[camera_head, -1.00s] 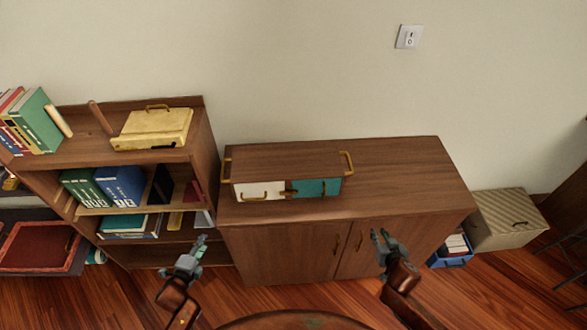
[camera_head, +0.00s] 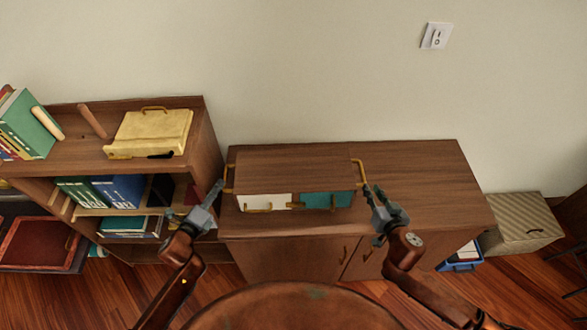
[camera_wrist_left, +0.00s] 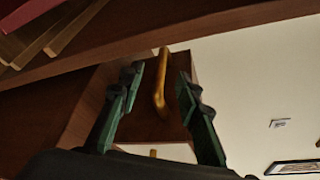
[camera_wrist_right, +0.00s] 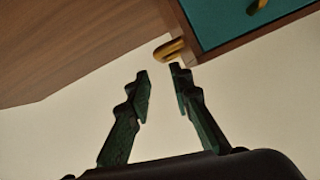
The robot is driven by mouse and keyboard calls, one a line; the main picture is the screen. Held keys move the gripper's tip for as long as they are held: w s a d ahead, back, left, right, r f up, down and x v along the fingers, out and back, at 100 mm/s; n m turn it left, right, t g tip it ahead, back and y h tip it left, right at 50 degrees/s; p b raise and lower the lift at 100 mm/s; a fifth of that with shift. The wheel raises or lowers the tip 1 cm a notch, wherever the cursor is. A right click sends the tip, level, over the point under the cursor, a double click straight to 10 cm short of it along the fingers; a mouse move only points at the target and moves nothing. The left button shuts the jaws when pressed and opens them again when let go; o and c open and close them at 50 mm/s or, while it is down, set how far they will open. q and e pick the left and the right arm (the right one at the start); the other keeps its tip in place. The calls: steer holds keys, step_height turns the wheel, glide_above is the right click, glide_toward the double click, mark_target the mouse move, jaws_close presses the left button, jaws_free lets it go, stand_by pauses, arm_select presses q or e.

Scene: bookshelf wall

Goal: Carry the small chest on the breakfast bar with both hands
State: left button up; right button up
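The small chest (camera_head: 295,162) sits on the wooden cabinet top. It is brown, with a white drawer front, a teal drawer front and a brass handle on each end. My left gripper (camera_head: 220,187) is at the chest's left end. In the left wrist view its open fingers (camera_wrist_left: 155,100) stand on either side of the brass end handle (camera_wrist_left: 160,85). My right gripper (camera_head: 370,190) is at the right end. In the right wrist view its fingers (camera_wrist_right: 160,85) are open and empty, with the right end handle (camera_wrist_right: 172,50) just beyond the tips.
The breakfast bar is not clearly identifiable. The cabinet top (camera_head: 430,180) is clear right of the chest. A bookshelf (camera_head: 205,150) stands close on the left, with a yellow case (camera_head: 150,132) on top. A beige box (camera_head: 522,222) and a blue bin (camera_head: 462,265) are on the floor at right.

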mark_target(226, 173)
arm_select(q)
steer(key=shift+w+r, duration=0.1)
arm_select(e)
steer(key=shift+r, duration=0.15)
steer(key=shift+w, duration=0.1)
